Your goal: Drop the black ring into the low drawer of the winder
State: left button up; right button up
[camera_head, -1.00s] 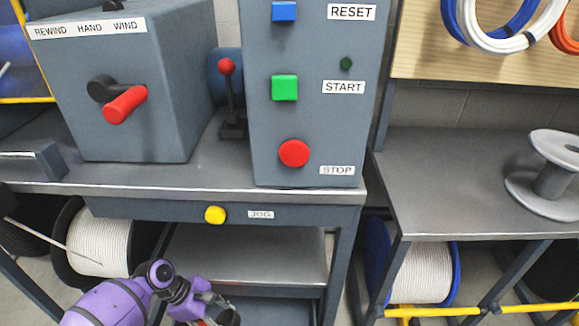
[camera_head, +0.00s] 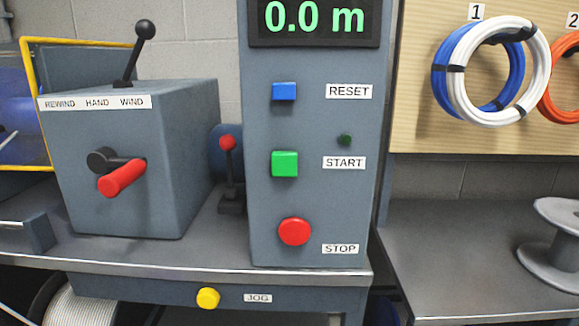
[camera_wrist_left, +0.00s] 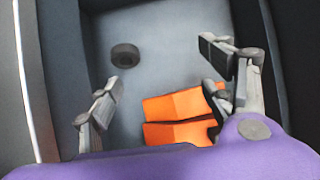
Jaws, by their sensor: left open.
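In the left wrist view a small black ring (camera_wrist_left: 124,55) is inside a grey, walled drawer (camera_wrist_left: 165,28), at the left of its floor. I cannot tell whether it rests flat there or is just above the floor. My left gripper (camera_wrist_left: 163,68) is open above the drawer, its fingers spread and the ring apart from both. The winder (camera_head: 140,190) stands on the bench in the head view; its low drawer is out of that view. My right gripper is in neither view.
Two orange pieces (camera_wrist_left: 178,105) lie in the drawer below the right finger. The drawer's pale edge (camera_wrist_left: 35,95) runs along the left. In the head view a control panel (camera_head: 315,200) stands beside the winder, with a grey spool (camera_head: 555,240) at the right.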

pick_arm(q)
jog(key=v, duration=1.2)
